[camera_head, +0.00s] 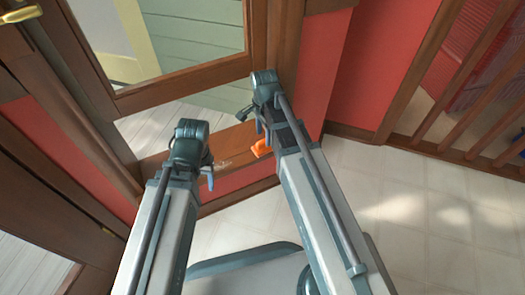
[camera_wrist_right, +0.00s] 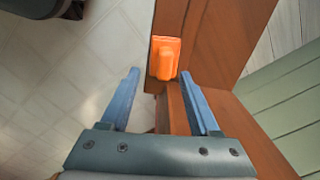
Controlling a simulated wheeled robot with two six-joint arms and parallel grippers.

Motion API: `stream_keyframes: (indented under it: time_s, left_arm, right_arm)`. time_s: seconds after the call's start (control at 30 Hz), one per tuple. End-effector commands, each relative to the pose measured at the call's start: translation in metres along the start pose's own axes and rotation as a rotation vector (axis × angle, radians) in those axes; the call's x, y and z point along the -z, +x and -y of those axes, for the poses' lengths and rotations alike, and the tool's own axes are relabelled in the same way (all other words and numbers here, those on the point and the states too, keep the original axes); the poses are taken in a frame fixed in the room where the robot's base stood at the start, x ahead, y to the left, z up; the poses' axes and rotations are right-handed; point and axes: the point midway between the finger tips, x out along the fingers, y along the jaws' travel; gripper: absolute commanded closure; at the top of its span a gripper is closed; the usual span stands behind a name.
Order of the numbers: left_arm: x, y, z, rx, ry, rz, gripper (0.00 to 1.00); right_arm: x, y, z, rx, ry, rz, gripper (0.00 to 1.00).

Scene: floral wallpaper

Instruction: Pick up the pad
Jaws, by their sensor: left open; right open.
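The orange pad (camera_head: 261,148) lies on a brown wooden ledge, partly hidden by my right arm in the head view. In the right wrist view the pad (camera_wrist_right: 165,58) shows whole, with a raised block on a flat base. My right gripper (camera_wrist_right: 160,76) is open and empty. Its two blue fingers point toward the pad, with the tips just short of it and roughly either side in the picture; contact cannot be told. My left gripper (camera_head: 207,172) is open, left of the pad in the head view, with its fingers mostly hidden.
The brown wooden ledge (camera_wrist_right: 202,40) runs below a framed glass panel (camera_head: 200,100). Red walls (camera_head: 320,65) stand around it. A wooden railing (camera_head: 470,110) is at the right. The pale tiled floor (camera_head: 430,200) is clear.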

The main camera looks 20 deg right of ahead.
Motion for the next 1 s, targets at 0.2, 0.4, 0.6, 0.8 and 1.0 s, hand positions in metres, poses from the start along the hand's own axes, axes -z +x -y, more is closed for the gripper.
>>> stream_keyframes:
  time_s: [0.2,0.4,0.6,0.8,1.0]
  left_arm:
    - [0.000,0.005,-0.001,0.000,-0.001,0.000,0.41]
    - [0.001,0.027,-0.003,0.000,-0.006,0.000,0.41]
    - [0.003,0.050,-0.005,0.000,-0.011,0.000,0.41]
    - [0.003,0.051,-0.005,0.000,-0.012,0.000,0.41]
    - [0.003,0.050,-0.005,0.000,-0.012,0.000,0.41]
  right_arm:
    - [0.000,0.005,0.001,0.000,0.000,0.000,0.38]
    - [0.000,0.027,0.006,0.000,-0.001,0.000,0.38]
    - [0.000,0.050,0.008,0.000,0.000,0.000,0.38]
    - [0.000,0.051,0.008,0.000,0.000,0.000,0.38]
    - [0.000,0.051,0.008,0.000,0.000,0.000,0.52]
